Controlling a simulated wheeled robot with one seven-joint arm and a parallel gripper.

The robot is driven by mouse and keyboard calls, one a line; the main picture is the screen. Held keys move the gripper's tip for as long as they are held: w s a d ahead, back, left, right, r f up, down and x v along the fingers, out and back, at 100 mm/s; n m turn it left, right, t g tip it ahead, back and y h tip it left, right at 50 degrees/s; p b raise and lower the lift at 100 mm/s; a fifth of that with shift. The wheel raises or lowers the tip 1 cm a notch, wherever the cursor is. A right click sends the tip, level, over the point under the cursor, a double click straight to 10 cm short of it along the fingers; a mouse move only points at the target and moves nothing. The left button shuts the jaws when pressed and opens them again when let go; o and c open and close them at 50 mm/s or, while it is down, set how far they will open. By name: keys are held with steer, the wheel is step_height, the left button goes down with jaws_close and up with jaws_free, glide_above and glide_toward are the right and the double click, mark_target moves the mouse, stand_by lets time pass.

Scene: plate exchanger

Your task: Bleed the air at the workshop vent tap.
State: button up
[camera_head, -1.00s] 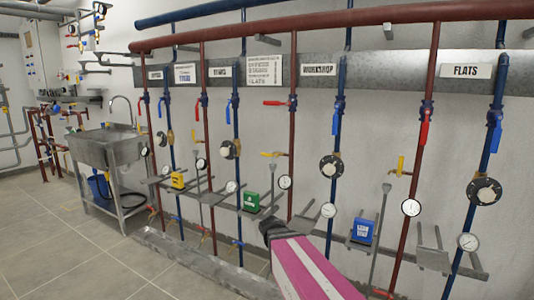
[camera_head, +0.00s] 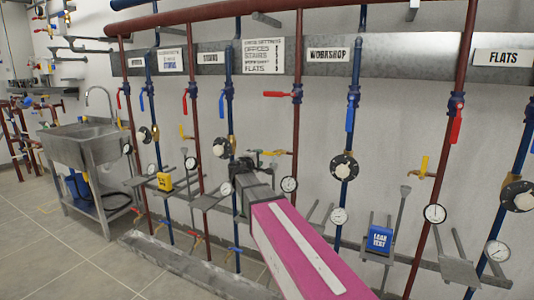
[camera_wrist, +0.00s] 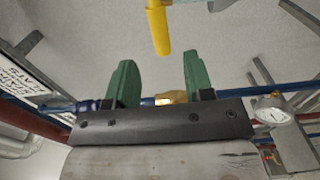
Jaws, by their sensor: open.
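The WORKSHOP sign (camera_head: 328,54) is on the grey panel, between a red pipe (camera_head: 296,125) and a blue pipe (camera_head: 355,75). A small tap with a yellow handle (camera_head: 276,153) sticks out to the left of that red pipe. My gripper (camera_head: 256,156) is close beside this tap in the head view; its fingers are hard to make out there. In the wrist view my gripper (camera_wrist: 158,78) has two green fingers spread apart with nothing between them. A yellow handle (camera_wrist: 157,28) hangs just beyond the fingertips, apart from both.
A pressure gauge (camera_head: 289,184) sits below the tap on the same red pipe. A red lever (camera_head: 277,94) sticks out above it. A blue box (camera_head: 380,239) stands on a shelf to the right. A metal sink (camera_head: 85,145) stands at the left.

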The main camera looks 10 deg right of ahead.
mark_target(265, 154)
steer(key=x, duration=0.9)
jaws_close()
